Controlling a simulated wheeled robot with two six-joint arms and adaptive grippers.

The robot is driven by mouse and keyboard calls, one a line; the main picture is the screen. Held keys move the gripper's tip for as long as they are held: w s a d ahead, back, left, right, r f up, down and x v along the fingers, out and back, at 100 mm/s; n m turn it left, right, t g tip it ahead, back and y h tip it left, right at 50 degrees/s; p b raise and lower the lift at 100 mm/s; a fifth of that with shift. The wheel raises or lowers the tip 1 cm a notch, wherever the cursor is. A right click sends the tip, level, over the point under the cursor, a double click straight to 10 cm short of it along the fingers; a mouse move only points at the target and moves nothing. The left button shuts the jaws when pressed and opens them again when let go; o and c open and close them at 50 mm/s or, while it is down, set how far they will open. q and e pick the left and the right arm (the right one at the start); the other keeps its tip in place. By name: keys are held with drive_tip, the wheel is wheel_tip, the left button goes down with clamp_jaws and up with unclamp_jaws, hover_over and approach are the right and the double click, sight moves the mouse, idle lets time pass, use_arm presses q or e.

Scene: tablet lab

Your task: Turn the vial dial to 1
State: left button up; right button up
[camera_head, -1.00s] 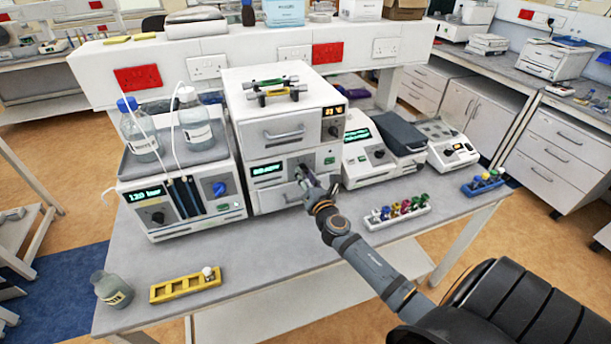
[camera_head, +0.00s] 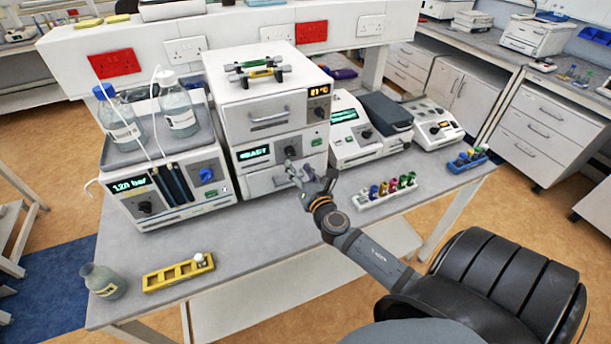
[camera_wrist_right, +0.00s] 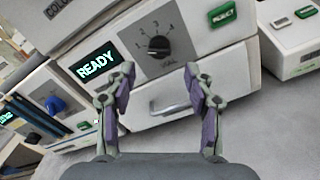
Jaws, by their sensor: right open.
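The vial dial (camera_wrist_right: 158,47) is a black round knob on a grey numbered panel in the right wrist view, with "VIAL" printed below it. Its exact pointer setting is too small to read surely. In the head view the dial (camera_head: 290,152) is on the front of the middle white unit, just beyond my gripper. My right gripper (camera_head: 311,174) is open and empty in front of that unit. In the right wrist view its two fingers (camera_wrist_right: 161,78) are spread, and the dial lies ahead between and above the tips, apart from them. My left gripper is not in view.
A green-lit "READY" display (camera_wrist_right: 97,64) is left of the dial and a green button (camera_wrist_right: 222,14) right of it. A drawer (camera_wrist_right: 190,92) with a handle is below. A rack of coloured vials (camera_head: 386,192) and a yellow rack (camera_head: 178,275) stand on the bench.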

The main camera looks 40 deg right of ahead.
drive_tip(key=v, duration=0.6)
drive_tip(key=shift+s, duration=0.3)
drive_tip(key=shift+a, duration=0.1)
